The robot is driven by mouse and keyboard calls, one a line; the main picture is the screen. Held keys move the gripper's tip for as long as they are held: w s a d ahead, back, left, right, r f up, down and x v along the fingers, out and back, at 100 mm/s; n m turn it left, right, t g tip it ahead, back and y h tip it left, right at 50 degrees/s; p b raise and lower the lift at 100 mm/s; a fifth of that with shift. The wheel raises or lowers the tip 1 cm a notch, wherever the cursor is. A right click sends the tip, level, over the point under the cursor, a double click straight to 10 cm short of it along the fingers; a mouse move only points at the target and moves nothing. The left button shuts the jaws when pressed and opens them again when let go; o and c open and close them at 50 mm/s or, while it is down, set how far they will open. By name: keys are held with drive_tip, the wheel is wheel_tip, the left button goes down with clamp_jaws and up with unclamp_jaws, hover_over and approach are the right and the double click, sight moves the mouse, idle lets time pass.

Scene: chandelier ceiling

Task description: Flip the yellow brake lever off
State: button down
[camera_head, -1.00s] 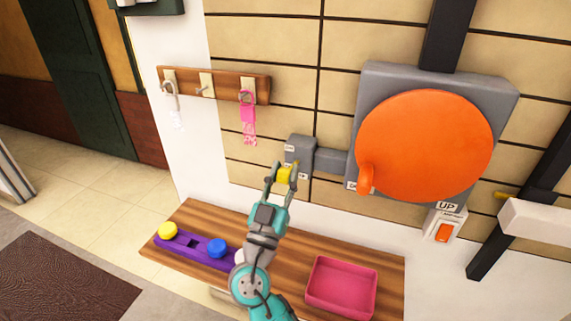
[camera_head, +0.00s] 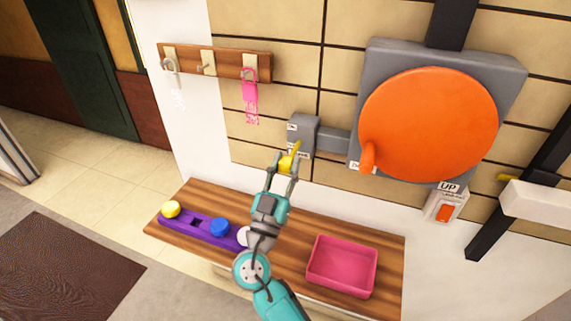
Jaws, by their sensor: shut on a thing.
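The yellow brake lever (camera_head: 289,159) sticks out from a small grey switch box (camera_head: 302,133) on the tiled wall. It slants up and to the right, its upper end against the front of the box. My teal and grey gripper (camera_head: 286,163) has its fingers on either side of the lever's lower, outer end and is shut on it. The fingers partly hide the lever. The box has small white labels near its top and lower part, too small to read for sure.
A big orange wheel (camera_head: 428,124) on a grey housing is right of the box. Below are a wooden shelf (camera_head: 290,228), a pink tray (camera_head: 342,265) and a purple holder (camera_head: 196,230) with coloured knobs. A hook rack (camera_head: 226,63) hangs upper left.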

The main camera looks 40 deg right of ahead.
drive_tip(key=c, duration=0.8)
unclamp_jaws()
drive_tip(key=shift+d+f+g, duration=0.15)
drive_tip(key=shift+f+g, duration=0.15)
drive_tip(key=shift+f, duration=0.1)
drive_tip(key=shift+c, duration=0.2)
drive_tip(key=shift+r, duration=0.15)
drive_tip(key=v, duration=1.2)
